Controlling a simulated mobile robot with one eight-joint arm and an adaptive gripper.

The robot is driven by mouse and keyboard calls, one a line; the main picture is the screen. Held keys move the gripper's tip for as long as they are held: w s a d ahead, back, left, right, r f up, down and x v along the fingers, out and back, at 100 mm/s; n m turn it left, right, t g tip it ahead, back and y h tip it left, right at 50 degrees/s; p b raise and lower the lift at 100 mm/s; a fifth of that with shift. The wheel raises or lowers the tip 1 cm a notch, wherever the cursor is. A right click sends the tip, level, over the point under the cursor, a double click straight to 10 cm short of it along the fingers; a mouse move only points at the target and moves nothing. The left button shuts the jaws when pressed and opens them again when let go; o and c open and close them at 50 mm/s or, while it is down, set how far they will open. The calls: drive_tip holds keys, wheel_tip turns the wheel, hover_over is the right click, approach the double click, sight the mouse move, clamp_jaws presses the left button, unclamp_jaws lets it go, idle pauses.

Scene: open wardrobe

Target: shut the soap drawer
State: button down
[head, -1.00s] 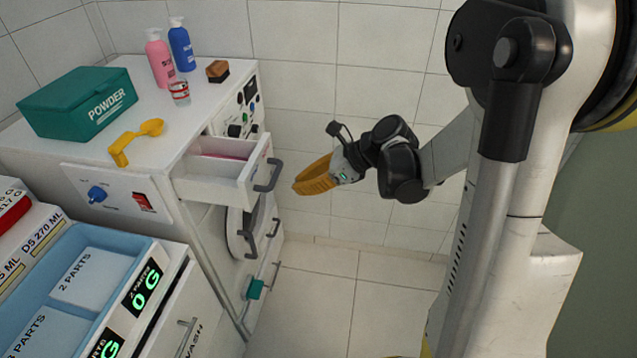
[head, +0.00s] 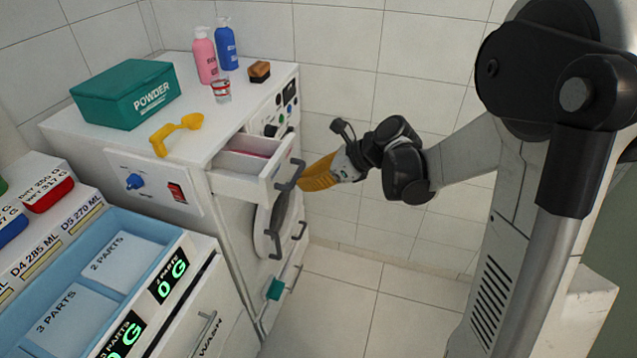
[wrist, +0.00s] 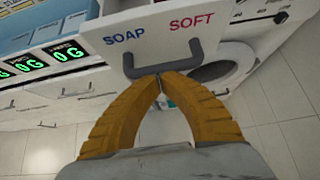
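The soap drawer (head: 240,178) is a white drawer near the top of the white washing machine, and it stands pulled out. In the wrist view its front (wrist: 224,22) reads SOAP and SOFT, with a dark grey handle (wrist: 190,64) below the words. Something pink lies inside the drawer in the head view. My gripper (wrist: 158,76) has orange ribbed fingers, with the tips together or nearly so and nothing seen between them. The tips are close to the handle; I cannot tell whether they touch it. In the head view my gripper (head: 304,180) is just right of the drawer front.
On the machine top are a green powder box (head: 125,95), a yellow scoop (head: 178,133), pink (head: 205,56) and blue (head: 227,48) bottles, a small jar (head: 221,91) and a brown brush (head: 260,71). A blue tray (head: 150,232) is at lower left. The floor on the right is clear.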

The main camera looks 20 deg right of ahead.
approach(244, 175)
drive_tip(key=x, duration=0.5)
drive_tip(key=shift+a+f, duration=0.1)
drive_tip(key=shift+a, duration=0.05)
